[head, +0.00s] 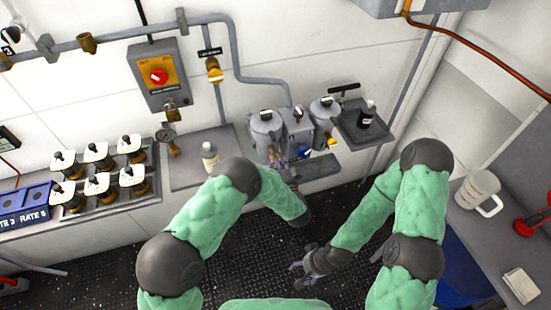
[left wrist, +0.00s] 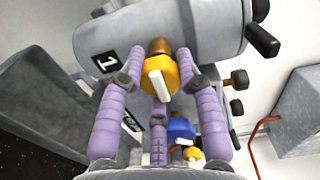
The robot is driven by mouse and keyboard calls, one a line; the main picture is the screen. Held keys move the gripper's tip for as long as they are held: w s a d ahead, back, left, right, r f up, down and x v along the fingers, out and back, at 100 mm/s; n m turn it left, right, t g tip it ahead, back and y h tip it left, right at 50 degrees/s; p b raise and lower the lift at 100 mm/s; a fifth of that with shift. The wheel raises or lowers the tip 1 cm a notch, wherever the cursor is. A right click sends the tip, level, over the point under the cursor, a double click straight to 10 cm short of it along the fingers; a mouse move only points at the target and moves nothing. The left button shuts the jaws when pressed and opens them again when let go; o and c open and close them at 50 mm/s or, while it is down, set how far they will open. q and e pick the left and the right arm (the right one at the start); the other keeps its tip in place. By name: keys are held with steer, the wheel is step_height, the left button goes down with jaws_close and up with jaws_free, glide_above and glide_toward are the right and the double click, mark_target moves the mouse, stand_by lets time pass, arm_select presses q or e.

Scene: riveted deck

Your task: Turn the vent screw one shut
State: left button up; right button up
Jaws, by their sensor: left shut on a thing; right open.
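Vent screw one (left wrist: 158,72) is a yellow knob with a white bar on a brass stem. It sits on the grey cylindrical housing labelled 1 (left wrist: 95,45), which is the left housing (head: 264,128) of a pair in the head view. My left gripper (left wrist: 160,62) has its lavender fingers on both sides of the knob and is shut on it. In the head view the left gripper is partly hidden among the housings. My right gripper (head: 312,266) is open and empty, low over the dark deck, away from the housings.
A blue knob (left wrist: 180,130) and another yellow knob (left wrist: 190,154) lie just beyond my fingers. A second housing (head: 325,113) stands to the right, beside a tray with a dark bottle (head: 367,112). A white bottle (head: 210,156) stands on the left shelf. The deck (head: 255,240) is clear.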

arm_select(q)
steer(key=shift+s+a+f, duration=0.1)
steer(key=shift+a+f, duration=0.05)
steer(key=shift+f, duration=0.15)
steer(key=o, duration=1.1)
steer(key=shift+o, duration=0.2)
steer(key=shift+r, duration=0.15)
steer(key=v, duration=0.7)
steer(key=shift+s, duration=0.2)
